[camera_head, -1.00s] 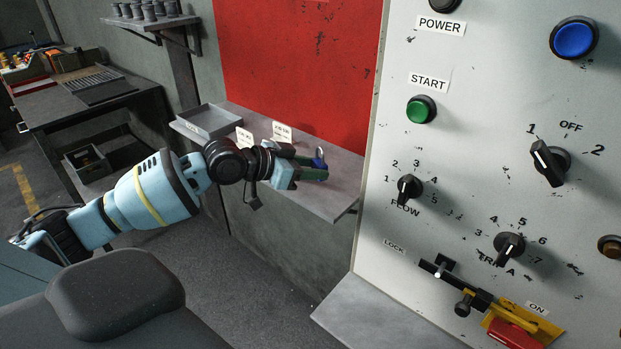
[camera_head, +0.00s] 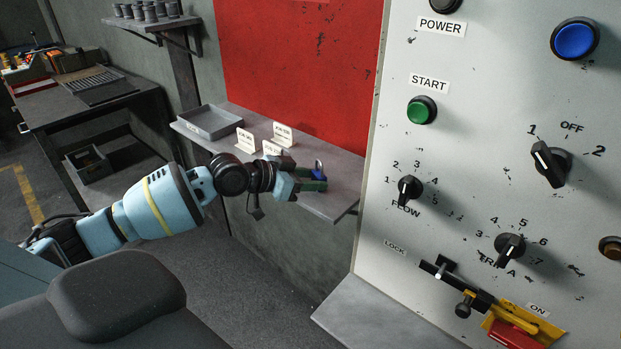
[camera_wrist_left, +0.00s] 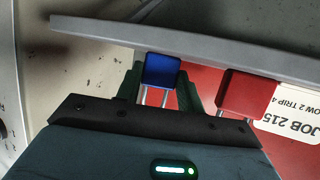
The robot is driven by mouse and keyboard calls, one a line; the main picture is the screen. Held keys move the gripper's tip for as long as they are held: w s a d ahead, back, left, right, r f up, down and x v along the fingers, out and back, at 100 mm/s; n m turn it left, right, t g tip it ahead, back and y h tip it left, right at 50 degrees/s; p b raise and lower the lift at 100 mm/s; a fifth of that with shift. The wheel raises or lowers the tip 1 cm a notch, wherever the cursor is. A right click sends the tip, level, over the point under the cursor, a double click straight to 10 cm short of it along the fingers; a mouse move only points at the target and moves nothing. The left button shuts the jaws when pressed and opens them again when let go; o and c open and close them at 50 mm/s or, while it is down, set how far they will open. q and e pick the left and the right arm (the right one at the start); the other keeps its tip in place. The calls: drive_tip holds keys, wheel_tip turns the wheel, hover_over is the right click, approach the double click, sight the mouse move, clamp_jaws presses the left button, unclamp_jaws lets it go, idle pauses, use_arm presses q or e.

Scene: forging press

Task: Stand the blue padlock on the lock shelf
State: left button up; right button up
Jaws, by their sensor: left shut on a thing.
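The blue padlock (camera_head: 319,171) is between the green fingers of my left gripper (camera_head: 313,181), at the right part of the grey lock shelf (camera_head: 342,185). In the left wrist view, which is upside down, the blue padlock (camera_wrist_left: 160,71) has its body toward the shelf board (camera_wrist_left: 205,45) and its shackle toward my palm. My left gripper (camera_wrist_left: 160,92) is shut on it. The body looks close to the board; I cannot tell whether they touch. My right gripper is not in view.
A red padlock (camera_wrist_left: 246,94) is beside the blue one in the left wrist view, near a JOB 215 card (camera_wrist_left: 287,124). Several white cards, one here (camera_head: 245,140), and a grey tray (camera_head: 212,122) are on the shelf. The control panel (camera_head: 470,160) rises at right.

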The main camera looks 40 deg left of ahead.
use_arm(q)
drive_tip(key=o, duration=1)
drive_tip(key=shift+c, duration=0.2)
drive_tip(key=shift+o, duration=0.3)
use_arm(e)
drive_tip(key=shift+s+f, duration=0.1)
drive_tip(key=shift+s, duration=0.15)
use_arm(q)
drive_tip(key=shift+s+r, duration=0.1)
drive_tip(key=shift+r, duration=0.1)
drive_tip(key=shift+s+a, duration=0.25)
drive_tip(key=shift+s, duration=0.05)
drive_tip(key=p+v, duration=0.3)
drive_tip(key=v, duration=0.8)
drive_tip(key=shift+r+p, duration=0.25)
drive_tip(key=shift+p, duration=0.15)
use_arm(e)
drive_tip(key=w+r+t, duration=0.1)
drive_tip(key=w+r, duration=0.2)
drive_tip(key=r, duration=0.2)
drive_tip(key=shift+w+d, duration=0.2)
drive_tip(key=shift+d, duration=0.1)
